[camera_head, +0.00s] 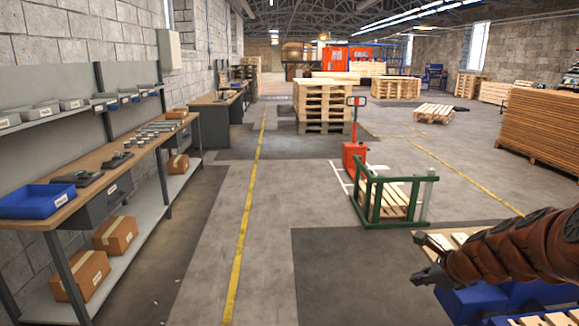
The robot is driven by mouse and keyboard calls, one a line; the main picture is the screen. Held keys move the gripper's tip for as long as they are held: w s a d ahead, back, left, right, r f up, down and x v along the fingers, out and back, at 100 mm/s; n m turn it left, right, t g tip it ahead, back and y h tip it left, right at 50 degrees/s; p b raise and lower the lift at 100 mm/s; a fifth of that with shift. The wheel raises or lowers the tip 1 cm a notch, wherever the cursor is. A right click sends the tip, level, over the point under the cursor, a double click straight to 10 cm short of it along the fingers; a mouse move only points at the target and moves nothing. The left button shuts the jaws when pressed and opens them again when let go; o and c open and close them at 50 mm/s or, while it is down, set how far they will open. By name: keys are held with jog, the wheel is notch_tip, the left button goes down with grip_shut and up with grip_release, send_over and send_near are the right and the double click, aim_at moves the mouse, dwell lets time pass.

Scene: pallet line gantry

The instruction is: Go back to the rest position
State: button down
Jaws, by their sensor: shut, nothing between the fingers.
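My gripper (424,258) shows at the lower right of the head view, at the end of my reddish-brown sleeved arm, which enters from the right edge. The dark fingers point left and look empty. The gripper hangs in the air over dark floor and the edge of some blue equipment (462,300). It appears apart from everything around it.
A workbench (140,160) with a blue tray (38,200) and boxes on its lower shelf runs along the left wall. A green frame (393,224) around a wooden pallet and an orange pallet jack (354,158) stand ahead. The floor by the yellow line (243,215) is clear.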

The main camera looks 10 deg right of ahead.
jog(key=s+a+r+n+g+y+p, duration=0.1)
jog(key=s+a+n+g, duration=0.2)
jog(key=s+a+n, duration=0.55)
jog(key=s+a+n+g+y, duration=0.15)
jog(key=s+a+n, duration=0.35)
jog(key=a, duration=0.7)
jog(key=s+a+n+g+h+p, duration=0.1)
jog(key=s+n+g+h, duration=0.3)
jog(key=s+n, duration=0.9)
jog(key=s+g, duration=0.1)
jog(key=s, duration=0.5)
jog(key=shift+a+r+n, duration=0.15)
jog(key=shift+n, duration=0.2)
jog(key=shift+s+h, duration=0.1)
jog(key=shift+h, duration=0.15)
